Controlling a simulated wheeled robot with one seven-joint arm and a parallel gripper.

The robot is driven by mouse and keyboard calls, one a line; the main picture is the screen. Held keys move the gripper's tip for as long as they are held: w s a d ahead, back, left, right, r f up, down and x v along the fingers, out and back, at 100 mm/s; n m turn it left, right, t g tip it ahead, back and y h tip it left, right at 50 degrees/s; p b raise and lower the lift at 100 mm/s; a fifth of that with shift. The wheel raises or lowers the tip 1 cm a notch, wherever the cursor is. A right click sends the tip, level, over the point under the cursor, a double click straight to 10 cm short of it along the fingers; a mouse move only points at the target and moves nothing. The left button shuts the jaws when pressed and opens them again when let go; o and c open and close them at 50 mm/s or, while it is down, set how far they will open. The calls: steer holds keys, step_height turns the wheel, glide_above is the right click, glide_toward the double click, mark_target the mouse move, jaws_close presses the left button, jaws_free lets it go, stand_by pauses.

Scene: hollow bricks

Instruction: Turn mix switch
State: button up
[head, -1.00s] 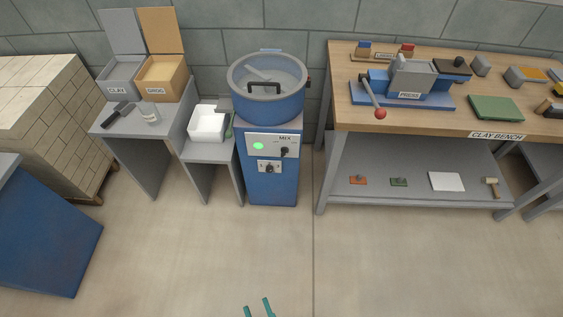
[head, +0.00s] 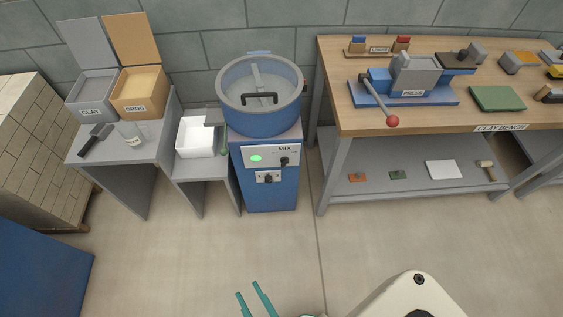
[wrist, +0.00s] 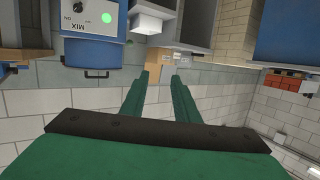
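The mix switch (head: 284,161) is a small dark knob on the white MIX panel (head: 284,149) of the blue mixer stand, with a lit green lamp (head: 256,158) to its left. A second dark knob (head: 268,179) sits on a small plate below. The blue mixer drum (head: 261,119) with a black handle stands on top. My gripper (head: 249,290) is open and empty, low in the head view, well apart from the panel. In the wrist view my gripper (wrist: 160,76) shows spread teal fingers, with the MIX panel (wrist: 88,20) inverted at upper left.
A clay bench (head: 500,129) with a press (head: 413,78) stands to the right. A white tub (head: 195,138) and a small table with CLAY (head: 94,111) and GROG (head: 137,103) boxes stand left of the mixer. The floor in front of the mixer is clear.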

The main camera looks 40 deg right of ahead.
steer(key=w+d+f+m+h, duration=0.35)
steer(key=w+d+f, duration=0.35)
steer(key=f, duration=0.4)
steer(key=m+h, duration=0.6)
steer(key=m, duration=0.3)
glide_toward(286, 165)
steer(key=shift+y, duration=0.45)
steer(key=x, duration=0.8)
steer(key=shift+w+d+r, duration=0.15)
steer(key=shift+d+r, duration=0.15)
jaws_close()
